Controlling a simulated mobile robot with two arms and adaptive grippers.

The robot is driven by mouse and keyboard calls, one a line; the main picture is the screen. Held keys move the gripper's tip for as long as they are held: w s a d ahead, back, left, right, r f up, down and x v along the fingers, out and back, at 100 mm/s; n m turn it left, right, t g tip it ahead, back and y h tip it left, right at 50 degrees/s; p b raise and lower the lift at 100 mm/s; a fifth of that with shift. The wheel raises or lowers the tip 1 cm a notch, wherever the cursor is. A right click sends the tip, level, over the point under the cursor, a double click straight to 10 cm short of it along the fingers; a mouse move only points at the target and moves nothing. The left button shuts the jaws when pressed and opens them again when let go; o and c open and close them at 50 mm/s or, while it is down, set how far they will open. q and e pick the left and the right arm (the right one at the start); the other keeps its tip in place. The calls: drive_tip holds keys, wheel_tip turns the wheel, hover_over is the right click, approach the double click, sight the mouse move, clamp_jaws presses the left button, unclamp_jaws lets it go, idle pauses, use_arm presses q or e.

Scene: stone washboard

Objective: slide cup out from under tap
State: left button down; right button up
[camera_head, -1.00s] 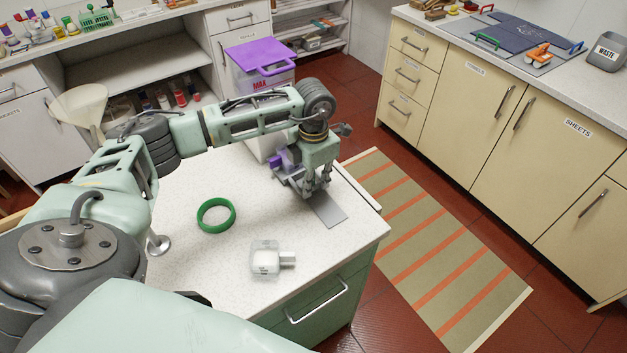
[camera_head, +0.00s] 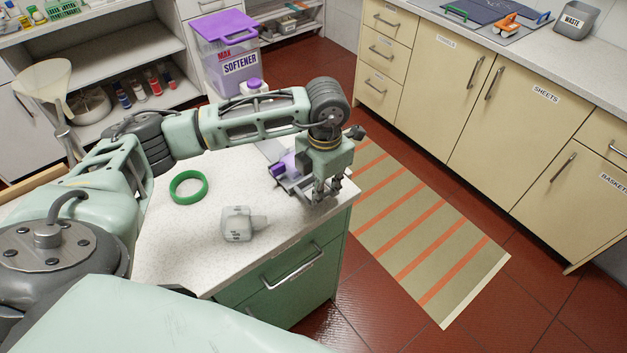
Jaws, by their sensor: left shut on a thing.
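My left gripper (camera_head: 326,194) points down near the front right corner of the white counter (camera_head: 205,255). It is shut on a small purple cup (camera_head: 285,164), which shows just left of the fingers and is mostly hidden by them. A grey strip (camera_head: 270,150) lies on the counter behind the gripper. The large softener container (camera_head: 240,70) with a purple lid stands beyond the counter. A white part with a purple knob (camera_head: 254,84) shows in front of it; my arm hides what is below, and I cannot make out the tap. My right gripper is out of view.
A green ring (camera_head: 188,187) and a small whitish block with a side stub (camera_head: 238,224) lie on the counter left of the gripper. The counter's right edge is close to the gripper. A striped rug (camera_head: 425,240) lies on the floor beyond it.

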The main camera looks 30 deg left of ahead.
use_arm(q)
drive_tip(key=shift+s+d+r, duration=0.1)
drive_tip(key=shift+s+d, duration=0.1)
drive_tip(key=shift+d, duration=0.4)
drive_tip(key=c, duration=1.9)
unclamp_jaws()
drive_tip(key=shift+d, duration=0.1)
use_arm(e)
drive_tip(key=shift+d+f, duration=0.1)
use_arm(q)
drive_tip(key=shift+r, duration=0.15)
wheel_tip(320, 180, up, 12)
drive_tip(key=shift+f, duration=0.25)
